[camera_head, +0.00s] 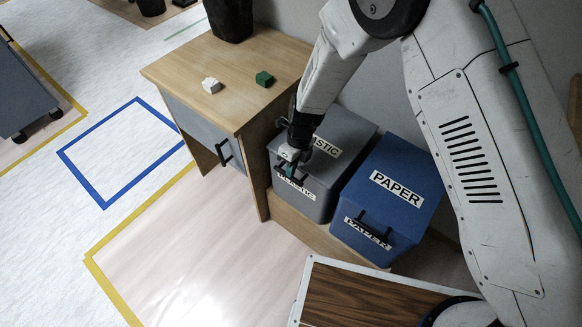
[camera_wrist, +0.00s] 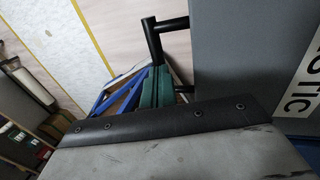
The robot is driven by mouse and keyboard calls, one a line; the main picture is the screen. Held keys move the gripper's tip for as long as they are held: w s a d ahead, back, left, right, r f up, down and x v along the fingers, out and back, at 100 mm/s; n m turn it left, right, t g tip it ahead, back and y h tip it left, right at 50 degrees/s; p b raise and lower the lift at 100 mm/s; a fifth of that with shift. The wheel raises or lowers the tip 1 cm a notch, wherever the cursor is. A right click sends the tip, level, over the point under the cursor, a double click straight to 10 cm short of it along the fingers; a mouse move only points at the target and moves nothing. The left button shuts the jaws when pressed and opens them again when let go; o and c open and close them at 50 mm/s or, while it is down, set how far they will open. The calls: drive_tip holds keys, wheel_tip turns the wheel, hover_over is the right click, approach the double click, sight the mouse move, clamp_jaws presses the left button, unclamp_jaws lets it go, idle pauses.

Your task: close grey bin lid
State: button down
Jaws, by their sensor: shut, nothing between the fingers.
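The grey bin (camera_head: 331,176) labelled PLASTIC stands beside the wooden desk. Its lid (camera_head: 351,127) lies flat on top and looks down, much like the lid of the blue bin; I cannot tell whether a small gap is left. My gripper (camera_head: 289,168) is shut and empty at the front upper edge of the grey bin, near its black handle. In the wrist view the green fingertips (camera_wrist: 158,86) are together just beside the black handle (camera_wrist: 168,26), and the grey lid (camera_wrist: 240,60) with its label fills the right side. Contact cannot be made out.
The blue PAPER bin (camera_head: 393,195) stands close to the right of the grey bin, lid down. The desk (camera_head: 223,75) with a white and a green block is to the left. A wood-topped, white-edged panel (camera_head: 365,300) is in front. Floor left of it is clear.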

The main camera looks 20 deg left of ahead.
drive_tip(key=v, duration=1.3)
drive_tip(key=shift+s+r, duration=0.25)
drive_tip(key=shift+r, duration=0.2)
drive_tip(key=s+d+r+n+t, duration=0.1)
drive_tip(key=s+d+r+n, duration=0.6)
drive_tip(key=d+r, duration=0.3)
drive_tip(key=s+d+r+n+t, duration=0.2)
drive_tip(key=s+d+r+n, duration=0.6)
drive_tip(key=d, duration=0.7)
drive_tip(key=s+d+r+n+t+h, duration=0.1)
drive_tip(key=s+d+r+n, duration=0.6)
drive_tip(key=d+r, duration=0.5)
drive_tip(key=shift+s+d+n, duration=0.3)
drive_tip(key=shift+s+d, duration=0.2)
drive_tip(key=shift+d, duration=0.2)
